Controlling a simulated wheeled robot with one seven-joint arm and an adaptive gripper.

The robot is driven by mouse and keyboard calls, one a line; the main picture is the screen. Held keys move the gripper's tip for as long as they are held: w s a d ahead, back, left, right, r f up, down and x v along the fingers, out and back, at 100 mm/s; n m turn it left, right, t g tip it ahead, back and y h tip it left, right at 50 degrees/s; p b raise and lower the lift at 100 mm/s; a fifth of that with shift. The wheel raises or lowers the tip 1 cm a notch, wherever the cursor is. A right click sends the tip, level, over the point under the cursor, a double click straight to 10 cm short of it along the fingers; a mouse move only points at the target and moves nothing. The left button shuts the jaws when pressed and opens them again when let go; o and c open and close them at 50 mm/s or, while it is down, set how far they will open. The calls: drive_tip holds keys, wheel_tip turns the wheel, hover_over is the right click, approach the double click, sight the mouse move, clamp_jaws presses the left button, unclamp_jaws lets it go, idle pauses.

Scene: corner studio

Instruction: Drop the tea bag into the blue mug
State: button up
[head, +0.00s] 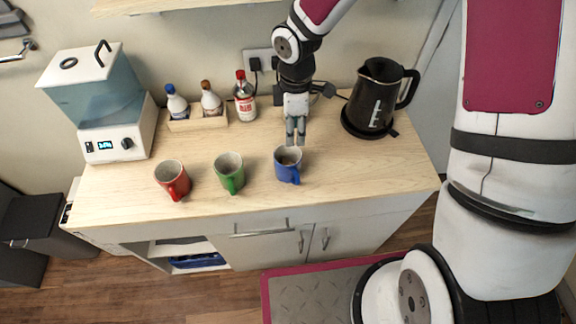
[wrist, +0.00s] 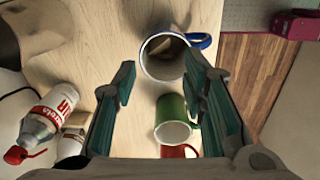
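The blue mug (head: 288,168) stands upright near the counter's front edge, rightmost of three mugs. My gripper (head: 295,140) points down just behind and above it. In the wrist view my gripper (wrist: 161,75) is open, with its two green fingers well apart and nothing seen between them. The blue mug (wrist: 152,70) shows beyond the fingertips, with its handle to the right. A brownish patch shows inside the mug; I cannot tell if it is the tea bag or a drink. No tea bag shows clearly elsewhere.
A green mug (head: 230,175) and a red mug (head: 173,181) stand to the left. A black kettle (head: 372,100) is at the right. A wooden rack (head: 199,123) with bottles, a red-capped bottle (head: 245,103) and a water dispenser (head: 98,103) line the back. The counter (head: 345,170) right of the blue mug is clear.

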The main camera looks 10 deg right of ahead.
drive_tip(key=shift+r, duration=0.1)
wheel_tip(320, 180, up, 12)
idle(0.5)
drive_tip(key=s+d+r+m+t+b, duration=0.1)
drive_tip(key=s+d+r+m+t, duration=0.1)
drive_tip(key=s+d+r+m, duration=0.3)
drive_tip(key=s+d+r+m+t+b, duration=0.2)
drive_tip(key=s+d+r+m, duration=0.4)
drive_tip(key=s+m, duration=0.6)
drive_tip(key=shift+d+r+t, duration=0.25)
drive_tip(key=shift+r+t, duration=0.55)
drive_tip(key=shift+r, duration=0.6)
drive_tip(key=shift+d, duration=0.1)
idle(0.7)
